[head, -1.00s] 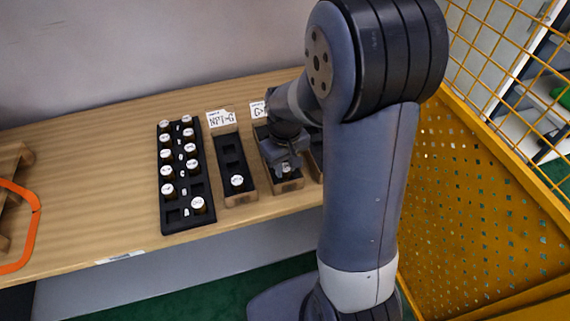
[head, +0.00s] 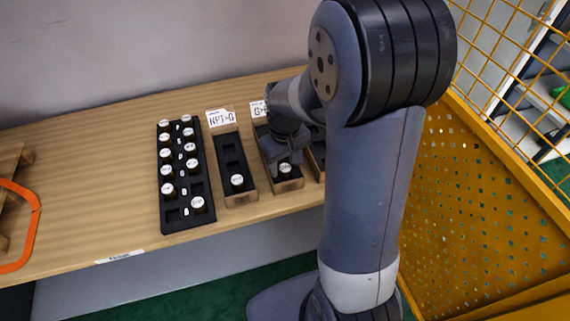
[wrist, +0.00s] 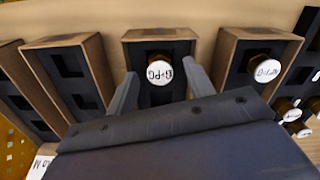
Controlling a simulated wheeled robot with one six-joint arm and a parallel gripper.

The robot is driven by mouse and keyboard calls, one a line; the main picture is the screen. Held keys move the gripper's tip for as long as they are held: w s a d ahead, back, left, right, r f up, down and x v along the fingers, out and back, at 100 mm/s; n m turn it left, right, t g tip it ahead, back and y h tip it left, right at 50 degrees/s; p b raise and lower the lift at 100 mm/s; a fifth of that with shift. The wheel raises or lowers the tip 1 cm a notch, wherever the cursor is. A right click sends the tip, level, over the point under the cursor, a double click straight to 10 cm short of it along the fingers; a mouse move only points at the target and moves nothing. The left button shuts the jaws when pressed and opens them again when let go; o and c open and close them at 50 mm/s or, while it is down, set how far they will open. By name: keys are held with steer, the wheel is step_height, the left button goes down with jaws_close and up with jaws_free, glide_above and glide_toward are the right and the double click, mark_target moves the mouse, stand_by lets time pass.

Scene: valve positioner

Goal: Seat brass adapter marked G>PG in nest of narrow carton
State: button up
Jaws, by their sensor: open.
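The brass adapter marked G>PG (wrist: 159,73) shows its white lettered cap in the wrist view. It stands in the front nest of a narrow carton (wrist: 130,34) with a black insert. In the head view the adapter (head: 285,168) looks upright near the front end of that carton (head: 290,187). My gripper (wrist: 161,72) is open, one finger left and one right of the cap, with visible gaps on both sides. In the head view my gripper (head: 284,155) is just behind and above the cap. The carton's rear part is hidden by my arm.
A neighbouring carton (head: 240,200) labelled NPT>G holds one adapter (head: 237,180). A black tray (head: 180,224) with several white-capped adapters stands left of it. Another carton (wrist: 60,83) shows empty nests in the wrist view. A yellow mesh guard (head: 490,190) stands at right.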

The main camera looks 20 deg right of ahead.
step_height(320, 180, up, 10)
stand_by(0.3)
steer(key=shift+f, duration=0.2)
step_height(320, 180, down, 11)
steer(key=shift+r, duration=0.35)
steer(key=shift+r, duration=0.15)
stand_by(0.5)
